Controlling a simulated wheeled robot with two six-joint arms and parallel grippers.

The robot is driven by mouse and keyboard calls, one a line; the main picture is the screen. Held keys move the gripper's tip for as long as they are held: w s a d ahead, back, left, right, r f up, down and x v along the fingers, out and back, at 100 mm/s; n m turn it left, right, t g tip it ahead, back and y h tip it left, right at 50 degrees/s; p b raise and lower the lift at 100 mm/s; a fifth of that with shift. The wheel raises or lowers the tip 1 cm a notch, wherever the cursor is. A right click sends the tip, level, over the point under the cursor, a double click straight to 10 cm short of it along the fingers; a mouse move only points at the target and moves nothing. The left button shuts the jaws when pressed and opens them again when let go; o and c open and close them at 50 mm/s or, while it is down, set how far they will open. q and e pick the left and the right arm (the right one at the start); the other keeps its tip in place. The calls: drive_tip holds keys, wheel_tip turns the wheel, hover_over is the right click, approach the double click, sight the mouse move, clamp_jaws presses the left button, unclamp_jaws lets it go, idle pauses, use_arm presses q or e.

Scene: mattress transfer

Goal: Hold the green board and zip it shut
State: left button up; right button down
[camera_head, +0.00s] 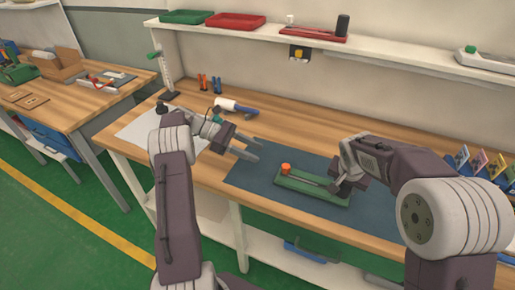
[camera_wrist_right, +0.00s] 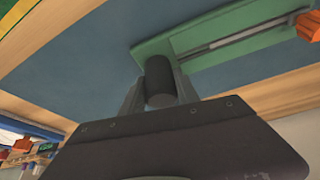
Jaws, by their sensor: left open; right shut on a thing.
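The green board (camera_head: 312,196) lies on the blue mat, with a dark zip track (camera_head: 305,180) along its length. An orange piece (camera_head: 285,168) is at the track's left end; it shows at the upper right in the right wrist view (camera_wrist_right: 308,26). My right gripper (camera_head: 338,186) is at the board's right end. In the right wrist view, my right gripper (camera_wrist_right: 160,92) is shut on a dark cylinder (camera_wrist_right: 159,78) at the end of the green board (camera_wrist_right: 200,42). My left gripper (camera_head: 249,148) is open and empty, left of the board and apart from it.
The blue mat (camera_head: 252,178) covers the middle of the wooden bench (camera_head: 210,175). A white and blue tool (camera_head: 235,107) lies behind my left gripper. Several coloured cards (camera_head: 470,165) stand at the right. A shelf (camera_head: 370,47) with trays runs above the back.

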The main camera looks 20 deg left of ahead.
drive_tip(key=c, duration=0.8)
unclamp_jaws()
